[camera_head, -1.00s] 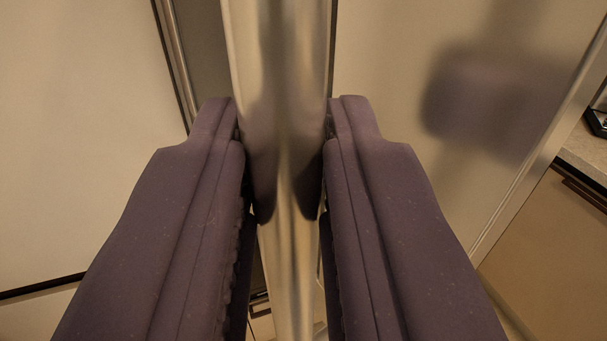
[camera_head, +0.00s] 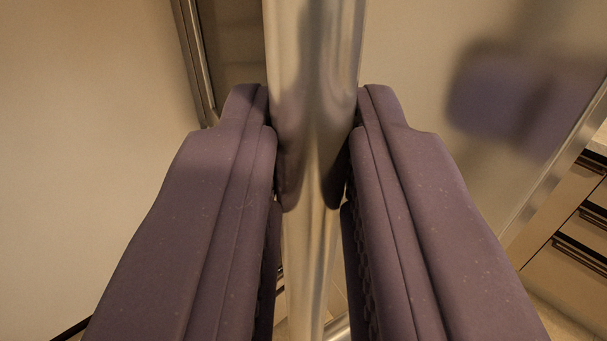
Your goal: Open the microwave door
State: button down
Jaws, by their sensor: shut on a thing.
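The microwave door's handle, a shiny upright metal bar (camera_head: 316,60), runs down the middle of the view. My gripper (camera_head: 314,115) has its two purple fingers pressed against the left and right sides of the bar, shut on it. The door panel (camera_head: 420,50) is the smooth pale surface to the right of the bar, with a blurred reflection of my gripper in it. A metal edge (camera_head: 560,180) bounds the panel at the right. The microwave's inside cannot be made out.
A large plain pale surface (camera_head: 80,130) fills the left side, with a metal strip (camera_head: 195,60) and a dark gap (camera_head: 235,45) between it and the bar. Cabinet drawers with dark handles (camera_head: 580,250) and a bit of counter stand at the lower right.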

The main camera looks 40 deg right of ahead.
jog(key=shift+w+d+r, duration=0.1)
jog(key=shift+d+r, duration=0.15)
jog(key=shift+r, duration=0.2)
jog(key=c, duration=1.2)
grip_release()
jog(key=shift+w+d+f, duration=0.1)
jog(key=shift+w+d, duration=0.05)
jog(key=shift+o, duration=0.4)
jog(key=shift+w+d+f, duration=0.15)
jog(key=shift+w+f, duration=0.05)
jog(key=shift+w, duration=0.1)
jog(key=v, duration=0.7)
jog(key=shift+s+a, duration=0.25)
jog(key=shift+s, duration=0.05)
